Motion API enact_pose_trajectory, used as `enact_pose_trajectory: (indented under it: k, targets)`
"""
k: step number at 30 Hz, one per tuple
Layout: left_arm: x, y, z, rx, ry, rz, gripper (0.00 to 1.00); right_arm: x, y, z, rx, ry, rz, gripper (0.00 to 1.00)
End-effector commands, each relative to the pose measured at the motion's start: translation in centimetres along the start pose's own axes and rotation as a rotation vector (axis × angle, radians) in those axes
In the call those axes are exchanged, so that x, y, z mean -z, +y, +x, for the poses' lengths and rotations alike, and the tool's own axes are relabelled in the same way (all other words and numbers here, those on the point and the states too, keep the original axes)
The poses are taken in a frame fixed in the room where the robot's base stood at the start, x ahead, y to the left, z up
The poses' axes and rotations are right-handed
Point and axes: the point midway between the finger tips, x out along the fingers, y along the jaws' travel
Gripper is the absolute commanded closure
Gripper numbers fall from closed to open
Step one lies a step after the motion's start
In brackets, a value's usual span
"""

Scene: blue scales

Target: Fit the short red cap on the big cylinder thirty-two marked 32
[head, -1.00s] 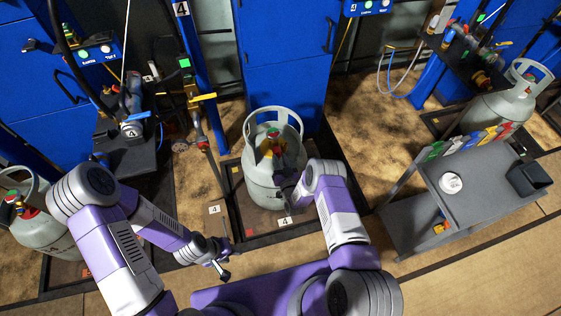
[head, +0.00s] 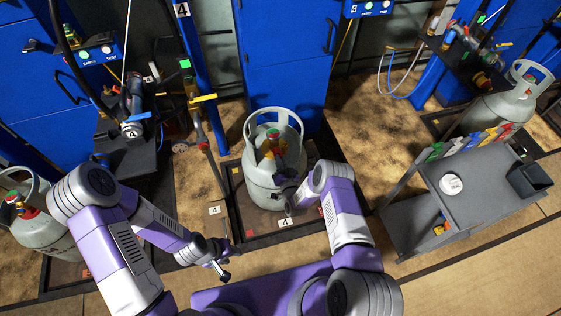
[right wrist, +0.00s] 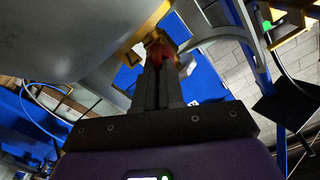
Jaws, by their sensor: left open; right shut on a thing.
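A big grey cylinder (head: 259,186) stands upright at the middle of the head view, with a collar handle and a green-topped valve (head: 272,132). I cannot read a 32 on it. My right gripper (head: 277,152) reaches inside the collar at the valve. In the right wrist view its fingers are shut on a small red piece (right wrist: 160,50), probably the short red cap, partly hidden by the fingertips. The red piece is right at a brass fitting (right wrist: 146,30); I cannot tell whether it is seated. My left gripper (head: 226,270) is open and empty, low and left of the cylinder.
The cylinder stands in a dark floor frame with 4 labels (head: 285,222). Another cylinder (head: 45,235) is at the left, behind my left arm. A grey cart (head: 470,215) with coloured tags and a white roll (head: 450,184) stands right. Blue cabinets (head: 285,70) stand behind.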

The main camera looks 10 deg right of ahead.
Motion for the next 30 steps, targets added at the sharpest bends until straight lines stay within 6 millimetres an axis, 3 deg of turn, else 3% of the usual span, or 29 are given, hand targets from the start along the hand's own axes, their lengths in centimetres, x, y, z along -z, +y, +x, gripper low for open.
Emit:
enact_pose_trajectory:
  k: [15, 24, 30]
  targets:
    - [0.00, 0.00, 0.00, 0.000, 0.000, 0.000, 0.57, 0.00, 0.11, 0.02, -0.003, 0.001, 0.420, 1.00]
    - [0.00, 0.00, 0.00, 0.000, 0.000, 0.000, 0.57, -0.02, -0.01, 0.04, 0.000, 0.000, 0.460, 1.00]
    - [0.00, 0.00, 0.00, 0.000, 0.000, 0.000, 0.57, -0.02, 0.10, 0.01, -0.003, 0.000, 0.632, 1.00]
